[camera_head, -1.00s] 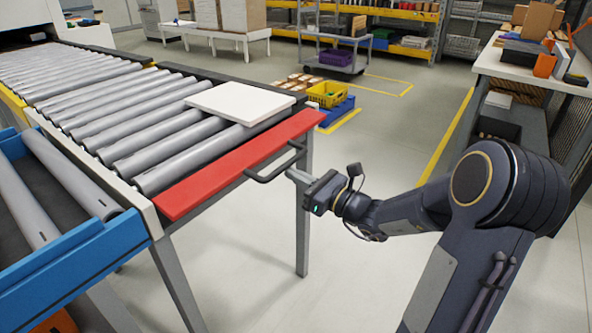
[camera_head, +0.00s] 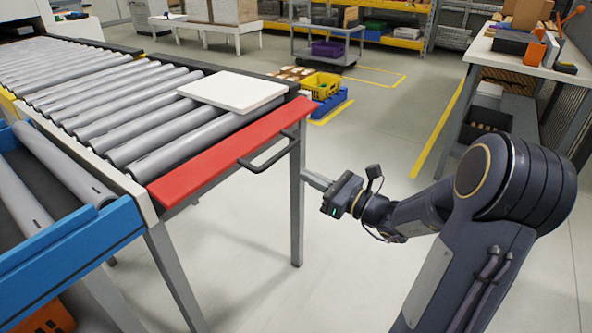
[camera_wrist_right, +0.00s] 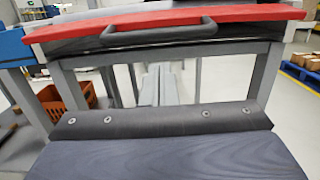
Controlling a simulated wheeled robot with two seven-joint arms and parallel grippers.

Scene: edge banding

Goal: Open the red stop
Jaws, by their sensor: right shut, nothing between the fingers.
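The red stop (camera_head: 225,155) is a long red bar across the near end of the roller conveyor. A dark bar handle (camera_head: 268,160) is fixed along its front edge. In the right wrist view the red stop (camera_wrist_right: 250,13) spans the top, with the handle (camera_wrist_right: 160,32) below it. My right gripper (camera_head: 312,179) is right of the handle and apart from it. It is shut and empty, with its fingers (camera_wrist_right: 160,85) pointing toward the conveyor frame, below the handle in the wrist view. My left gripper is not in view.
A white panel (camera_head: 232,91) lies on the rollers (camera_head: 125,120) just behind the red stop. A blue-framed roller unit (camera_head: 75,250) stands at the left. A grey conveyor leg (camera_head: 297,210) is near my right gripper. A workbench (camera_head: 515,65) is at the right; floor between is clear.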

